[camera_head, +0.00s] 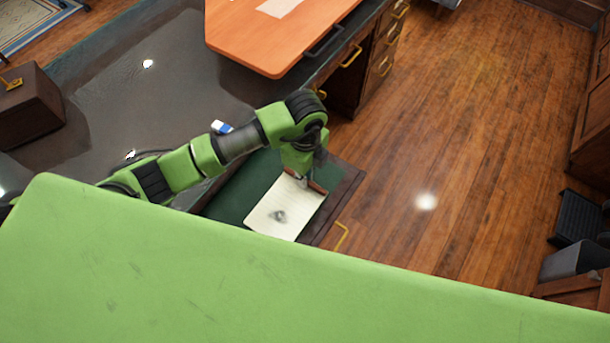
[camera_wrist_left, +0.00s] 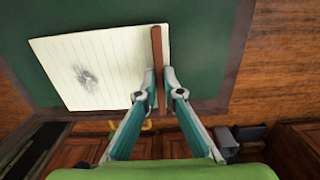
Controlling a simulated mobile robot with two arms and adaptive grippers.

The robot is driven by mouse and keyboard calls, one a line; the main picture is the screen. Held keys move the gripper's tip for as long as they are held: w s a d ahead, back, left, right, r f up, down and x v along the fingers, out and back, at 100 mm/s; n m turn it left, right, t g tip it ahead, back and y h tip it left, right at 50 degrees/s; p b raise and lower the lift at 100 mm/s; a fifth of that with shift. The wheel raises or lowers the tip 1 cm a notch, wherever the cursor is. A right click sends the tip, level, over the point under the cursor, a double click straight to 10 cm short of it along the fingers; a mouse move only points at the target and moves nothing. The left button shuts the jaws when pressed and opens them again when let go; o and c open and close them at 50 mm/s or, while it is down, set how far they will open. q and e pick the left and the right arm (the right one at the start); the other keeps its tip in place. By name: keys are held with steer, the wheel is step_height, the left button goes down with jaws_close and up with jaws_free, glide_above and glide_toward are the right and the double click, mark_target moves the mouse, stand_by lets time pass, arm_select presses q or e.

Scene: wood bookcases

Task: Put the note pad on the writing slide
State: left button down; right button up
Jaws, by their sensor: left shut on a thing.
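The note pad (camera_head: 282,208) has lined cream paper with a dark smudge and a brown binding strip along one edge. In the left wrist view the note pad (camera_wrist_left: 95,70) lies flat over the green surface; whether it touches is hard to tell. The writing slide (camera_head: 232,196) is a green panel with a dark wood border, and it also shows in the left wrist view (camera_wrist_left: 205,60). My left gripper (camera_head: 303,182) is shut on the brown strip, one finger on each side, as the left wrist view (camera_wrist_left: 159,92) shows. My right gripper is out of view.
An orange-brown wood panel (camera_head: 270,38) with a paper sheet lies on the dark desk (camera_head: 190,75) behind. A blue and white item (camera_head: 222,127) and a brown box (camera_head: 30,105) are on the desk. A yellow handle (camera_head: 341,237) sticks out from the slide's front. Open floor lies right.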

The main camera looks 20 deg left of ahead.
arm_select(q)
steer(key=shift+f, duration=0.45)
steer(key=shift+f, duration=0.1)
steer(key=c, duration=2.2)
jaws_free()
steer(key=shift+o, duration=0.2)
